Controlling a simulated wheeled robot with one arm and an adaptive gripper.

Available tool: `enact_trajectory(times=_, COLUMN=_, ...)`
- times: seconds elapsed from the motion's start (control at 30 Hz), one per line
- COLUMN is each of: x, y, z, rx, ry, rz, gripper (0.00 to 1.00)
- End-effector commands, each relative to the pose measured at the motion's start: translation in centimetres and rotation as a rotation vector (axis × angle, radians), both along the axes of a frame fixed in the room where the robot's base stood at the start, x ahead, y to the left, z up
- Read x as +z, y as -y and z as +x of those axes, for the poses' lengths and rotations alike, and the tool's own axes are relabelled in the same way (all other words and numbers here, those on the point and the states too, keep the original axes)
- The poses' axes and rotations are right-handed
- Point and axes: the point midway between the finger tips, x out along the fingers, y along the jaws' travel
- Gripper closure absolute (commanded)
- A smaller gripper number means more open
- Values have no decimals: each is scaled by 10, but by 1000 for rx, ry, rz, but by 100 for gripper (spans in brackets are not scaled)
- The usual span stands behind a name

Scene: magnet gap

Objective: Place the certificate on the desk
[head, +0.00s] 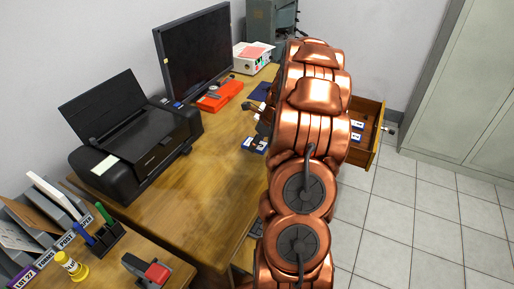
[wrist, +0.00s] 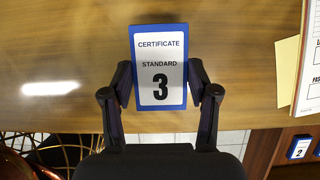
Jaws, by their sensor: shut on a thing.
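A blue-framed certificate (wrist: 160,68) marked "STANDARD 3" is between the two black fingers of my gripper (wrist: 160,84) in the wrist view. The fingers are shut on its sides, and its printed face is toward the camera. Behind it is the wooden top of the desk (wrist: 60,70); I cannot tell whether they touch. In the head view the desk (head: 190,195) runs along the wall, and my copper arm hides most of my gripper. A small blue and white piece (head: 254,144) shows beside the arm over the desk.
An open drawer (head: 374,148) holds blue-framed cards; one marked 2 (wrist: 299,147) shows in the wrist view. Bare wood lies right of the printer.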

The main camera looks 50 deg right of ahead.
Motion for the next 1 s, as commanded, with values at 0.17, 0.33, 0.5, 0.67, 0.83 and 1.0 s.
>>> enact_trajectory(times=0.17, x=-13, y=0, z=1, rx=0, ry=-1, rz=3, gripper=75)
enact_trajectory(times=0.33, x=-32, y=0, z=1, rx=1, ry=-1, rz=1, gripper=75)
enact_trajectory(times=0.5, x=-35, y=1, z=1, rx=1, ry=0, rz=-1, gripper=75)
enact_trajectory(times=0.67, x=-35, y=1, z=0, rx=1, ry=0, rz=0, gripper=75)
enact_trajectory(times=0.83, x=-37, y=1, z=0, rx=1, ry=1, rz=-1, gripper=32)
enact_trajectory(times=1.0, x=-38, y=1, z=0, rx=1, ry=0, rz=-1, gripper=16)
